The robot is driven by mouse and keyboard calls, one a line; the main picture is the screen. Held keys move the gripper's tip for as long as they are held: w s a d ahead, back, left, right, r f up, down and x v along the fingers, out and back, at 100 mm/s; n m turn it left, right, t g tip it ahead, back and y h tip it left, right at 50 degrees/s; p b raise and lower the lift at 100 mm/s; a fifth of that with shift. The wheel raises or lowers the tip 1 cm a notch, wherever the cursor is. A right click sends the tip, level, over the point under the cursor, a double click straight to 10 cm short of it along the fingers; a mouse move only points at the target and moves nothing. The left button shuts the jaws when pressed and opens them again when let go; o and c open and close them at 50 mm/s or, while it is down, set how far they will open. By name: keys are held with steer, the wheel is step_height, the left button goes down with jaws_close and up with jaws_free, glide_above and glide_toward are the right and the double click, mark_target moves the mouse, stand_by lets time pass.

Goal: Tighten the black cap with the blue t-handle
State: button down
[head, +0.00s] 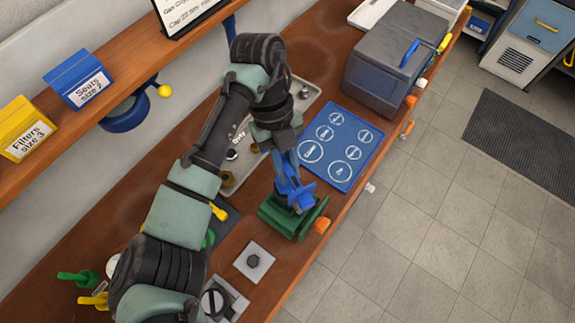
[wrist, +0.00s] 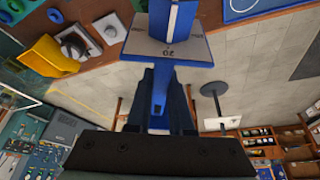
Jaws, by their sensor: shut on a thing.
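My gripper (wrist: 162,82) is shut on the blue t-handle (wrist: 160,98), whose blue shaft shows between the dark fingers in the wrist view. A pale, blue-edged plate marked 20 (wrist: 166,50) sits on it, just beyond the fingertips. In the head view the blue t-handle (head: 294,190) hangs below my wrist, over the green vise (head: 279,218) near the bench's front edge. I cannot make out the black cap there; the tool and gripper cover the vise's middle. Whether the handle touches anything in the vise cannot be told.
A grey plate with a dark hex piece (head: 253,261) and another with a round black piece (head: 214,302) lie nearer me. A blue mat with white circles (head: 341,143) and a grey toolbox (head: 394,52) lie beyond the vise. Orange knob (head: 321,225) is at the front edge.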

steer(key=shift+m+y, duration=0.3)
steer(key=shift+m, duration=0.5)
steer(key=shift+m, duration=0.4)
steer(key=shift+n+p, duration=0.3)
steer(key=shift+p, duration=0.15)
steer(key=shift+r, duration=0.2)
steer(key=shift+r+p, duration=0.35)
steer(key=shift+p, duration=0.15)
steer(key=shift+r+p, duration=1.1)
steer(key=shift+p, duration=0.1)
